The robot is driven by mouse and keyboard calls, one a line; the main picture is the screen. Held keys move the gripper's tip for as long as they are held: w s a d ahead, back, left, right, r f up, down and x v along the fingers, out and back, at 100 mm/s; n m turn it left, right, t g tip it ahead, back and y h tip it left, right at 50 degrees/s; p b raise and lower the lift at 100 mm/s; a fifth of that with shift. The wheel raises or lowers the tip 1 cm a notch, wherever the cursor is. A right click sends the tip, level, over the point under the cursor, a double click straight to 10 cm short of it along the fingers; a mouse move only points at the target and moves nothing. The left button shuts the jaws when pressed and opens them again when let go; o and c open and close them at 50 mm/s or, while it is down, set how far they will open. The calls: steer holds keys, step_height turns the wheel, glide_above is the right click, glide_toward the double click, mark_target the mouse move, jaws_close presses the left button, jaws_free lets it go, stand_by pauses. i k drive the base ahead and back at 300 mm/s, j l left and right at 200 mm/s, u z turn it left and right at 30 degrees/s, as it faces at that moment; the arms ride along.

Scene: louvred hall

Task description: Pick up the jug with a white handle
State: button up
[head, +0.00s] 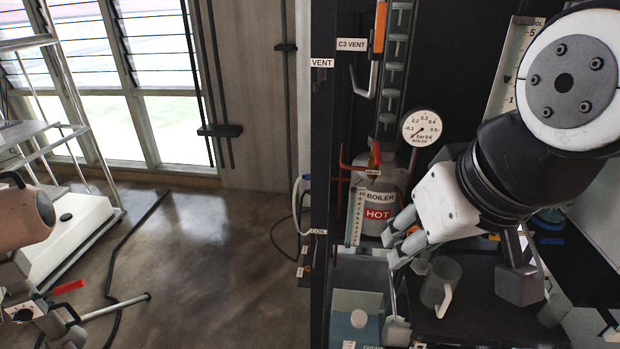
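The jug (440,283) is a grey, cup-like vessel with a white handle (445,301) facing the lower right. It stands upright on a dark surface (470,325) in the lower right of the head view. My gripper (458,307) comes down from the upper right. Its fingers are spread wide, one to the left of the jug and one to the right in the picture. It is open and no contact with the jug shows. I cannot tell whether the fingertips are level with the jug in depth.
A boiler vessel labelled HOT (378,212) and a pressure gauge (421,128) stand behind the gripper. A dark upright post (323,130) bounds the left side. A pale blue-grey container (352,318) is left of the jug. Open floor (220,270) lies further left.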

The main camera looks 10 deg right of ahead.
mark_target(444, 274)
steer(key=k+l+u, duration=0.1)
steer(key=l+u, duration=0.25)
steer(key=k+l+u, duration=0.15)
steer(key=l+u, duration=0.15)
steer(key=k+l+u, duration=0.2)
steer(key=l+u, duration=0.15)
steer(key=k+l, duration=0.2)
steer(key=l, duration=0.1)
